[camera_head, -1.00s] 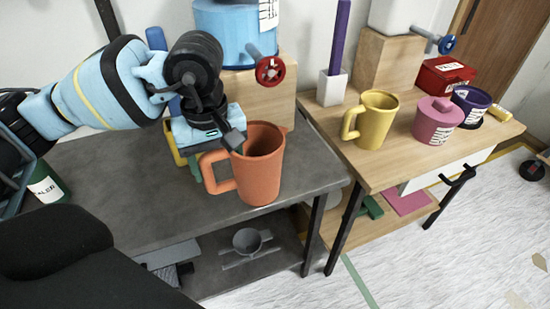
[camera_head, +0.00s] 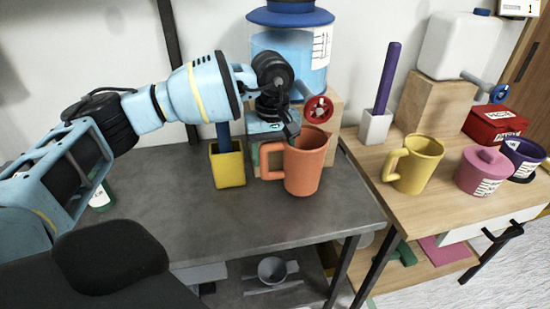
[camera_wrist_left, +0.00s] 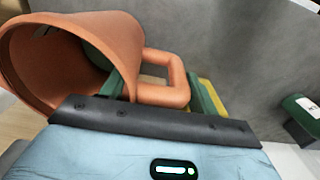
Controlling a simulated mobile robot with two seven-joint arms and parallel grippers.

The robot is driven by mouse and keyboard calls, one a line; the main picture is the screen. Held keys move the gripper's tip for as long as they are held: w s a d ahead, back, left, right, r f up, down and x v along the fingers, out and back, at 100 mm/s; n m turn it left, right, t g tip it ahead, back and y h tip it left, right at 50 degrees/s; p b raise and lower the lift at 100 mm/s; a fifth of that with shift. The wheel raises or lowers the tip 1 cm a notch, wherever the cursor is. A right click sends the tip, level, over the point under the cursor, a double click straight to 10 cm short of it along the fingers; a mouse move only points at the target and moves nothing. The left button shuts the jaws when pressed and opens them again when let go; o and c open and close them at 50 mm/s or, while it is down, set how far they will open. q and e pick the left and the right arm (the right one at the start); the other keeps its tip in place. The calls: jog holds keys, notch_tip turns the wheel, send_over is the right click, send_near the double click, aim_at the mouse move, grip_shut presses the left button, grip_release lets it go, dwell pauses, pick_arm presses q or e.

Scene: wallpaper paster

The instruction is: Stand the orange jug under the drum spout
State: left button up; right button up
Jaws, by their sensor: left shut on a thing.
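The orange jug (camera_head: 308,168) is upright over the rear right part of the grey table (camera_head: 220,225). I cannot tell whether its base touches the table. My left gripper (camera_head: 281,142) is at its handle, on the jug's left side. In the left wrist view the green fingers are at the handle (camera_wrist_left: 178,75), beside the jug's open mouth. The blue drum (camera_head: 285,55) stands on a wooden block behind the jug. Its spout, with a red handwheel (camera_head: 318,109), is just above and behind the jug's rim in the picture. My right gripper is not in view.
A yellow pot (camera_head: 228,168) stands left of the jug. A wooden table (camera_head: 440,215) at right holds a yellow jug (camera_head: 417,165), a pink pot (camera_head: 482,172), a red box (camera_head: 494,124) and a white drum (camera_head: 462,45). The grey table's front is clear.

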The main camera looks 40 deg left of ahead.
pick_arm(q)
jog(key=shift+w+a, duration=0.2)
jog(key=shift+w, duration=0.25)
jog(key=shift+w+a, duration=0.2)
jog(key=shift+w, duration=0.25)
jog(key=shift+w+a+f, duration=0.1)
jog(key=shift+w+f, duration=0.05)
jog(key=shift+f, duration=0.75)
jog(key=shift+w+a+f, duration=0.1)
jog(key=shift+f, duration=0.8)
jog(key=shift+f, duration=0.15)
jog(key=o, duration=1.2)
